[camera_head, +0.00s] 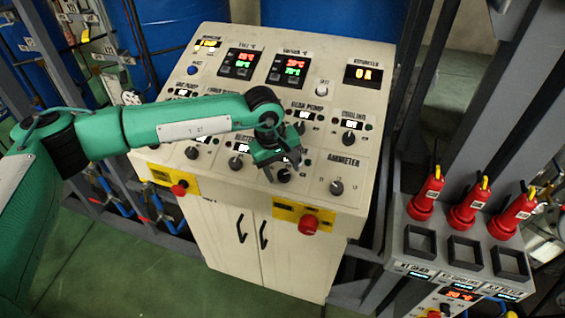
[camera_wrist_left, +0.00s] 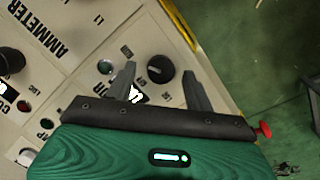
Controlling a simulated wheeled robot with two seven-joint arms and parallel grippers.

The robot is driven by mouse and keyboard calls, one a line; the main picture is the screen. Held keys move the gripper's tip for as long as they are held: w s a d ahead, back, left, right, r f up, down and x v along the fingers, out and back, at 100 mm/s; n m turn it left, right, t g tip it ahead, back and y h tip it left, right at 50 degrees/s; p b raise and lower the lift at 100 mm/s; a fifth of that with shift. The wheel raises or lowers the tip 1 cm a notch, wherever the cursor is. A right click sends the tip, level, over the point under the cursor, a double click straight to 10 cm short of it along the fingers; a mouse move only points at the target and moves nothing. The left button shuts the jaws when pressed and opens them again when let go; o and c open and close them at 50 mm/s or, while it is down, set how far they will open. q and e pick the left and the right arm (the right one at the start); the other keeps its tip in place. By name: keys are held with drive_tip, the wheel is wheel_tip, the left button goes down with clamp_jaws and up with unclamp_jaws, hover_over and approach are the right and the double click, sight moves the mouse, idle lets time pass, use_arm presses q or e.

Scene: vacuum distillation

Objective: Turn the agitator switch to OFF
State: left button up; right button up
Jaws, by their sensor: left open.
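My left gripper (camera_head: 281,172) reaches over the front row of the control panel from the left. A black rotary switch (camera_head: 285,176) just left of the ammeter section shows partly under it. In the left wrist view, this black knob (camera_wrist_left: 160,68) lies between the two spread fingers of my open gripper (camera_wrist_left: 158,76), with a gap on each side. Its label is mostly covered by the gripper, so I cannot confirm it is the agitator switch. A lit white indicator shows beside the near finger. The knob's pointer direction is hard to read.
The ammeter knob (camera_head: 336,187) is right of the gripper. Other knobs, including the cooling knob (camera_head: 348,138), surround it. Red emergency buttons (camera_head: 308,224) on yellow plates sit on the front face. Red devices (camera_head: 467,210) stand on a bench at right.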

use_arm(q)
drive_tip(key=shift+d+f, duration=0.1)
drive_tip(key=shift+f, duration=0.35)
drive_tip(key=shift+c, duration=0.2)
